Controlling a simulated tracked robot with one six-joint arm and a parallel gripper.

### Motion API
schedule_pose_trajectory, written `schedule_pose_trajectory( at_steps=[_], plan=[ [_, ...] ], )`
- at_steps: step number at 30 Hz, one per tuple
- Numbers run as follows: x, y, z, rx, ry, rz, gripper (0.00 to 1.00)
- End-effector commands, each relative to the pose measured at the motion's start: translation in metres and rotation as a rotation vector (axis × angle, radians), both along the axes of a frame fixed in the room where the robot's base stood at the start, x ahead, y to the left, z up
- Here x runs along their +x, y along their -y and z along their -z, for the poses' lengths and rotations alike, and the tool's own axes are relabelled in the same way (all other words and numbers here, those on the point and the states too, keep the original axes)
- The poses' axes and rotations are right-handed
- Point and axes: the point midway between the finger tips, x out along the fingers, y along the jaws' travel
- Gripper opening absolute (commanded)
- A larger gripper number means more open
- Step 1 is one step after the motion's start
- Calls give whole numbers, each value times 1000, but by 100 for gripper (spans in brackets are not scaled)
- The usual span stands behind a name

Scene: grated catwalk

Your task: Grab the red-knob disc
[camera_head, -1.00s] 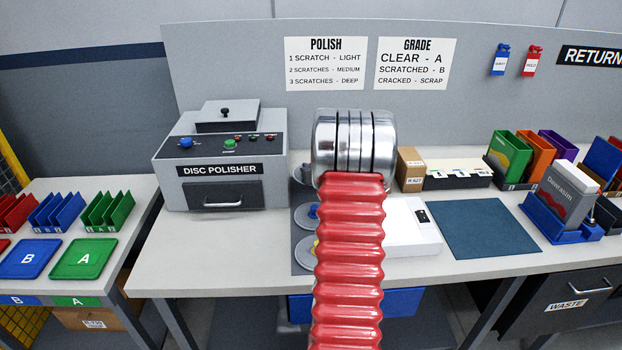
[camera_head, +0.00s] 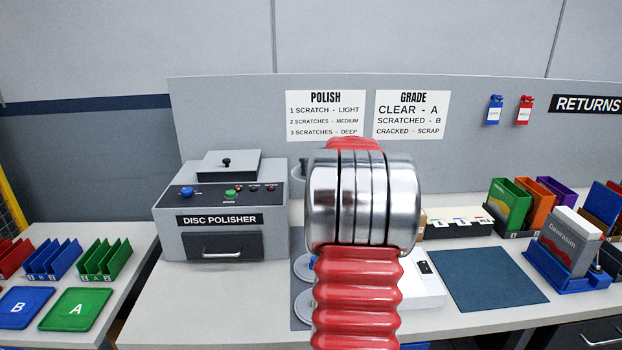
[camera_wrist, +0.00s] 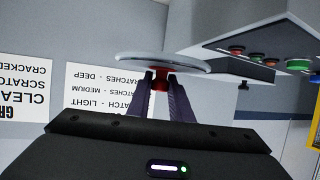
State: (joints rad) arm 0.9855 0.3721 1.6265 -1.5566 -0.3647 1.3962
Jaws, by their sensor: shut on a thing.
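The red-knob disc (camera_wrist: 166,65) shows in the wrist view as a thin grey plate seen nearly edge-on, with its red knob toward my gripper. My gripper (camera_wrist: 160,84) is shut on that red knob between its two dark fingers. The disc is held in the air, apart from the polisher.
The disc polisher (camera_head: 222,246) stands left of my arm. Grey discs (camera_head: 303,302) lie on a mat, partly hidden by my arm. A white device (camera_head: 420,287), a blue mat (camera_head: 486,278) and a blue stand (camera_head: 572,273) are to the right.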

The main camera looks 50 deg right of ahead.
Motion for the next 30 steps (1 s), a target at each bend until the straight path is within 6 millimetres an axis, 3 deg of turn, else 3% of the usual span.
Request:
schedule_pose_trajectory(
  at_steps=[3,9,30],
  plan=[
    [0,0,-15,-3,1,-1,0],
    [0,0,-27,-1,0,0,0],
    [0,0,-29,-1,1,0,0]
  ],
)
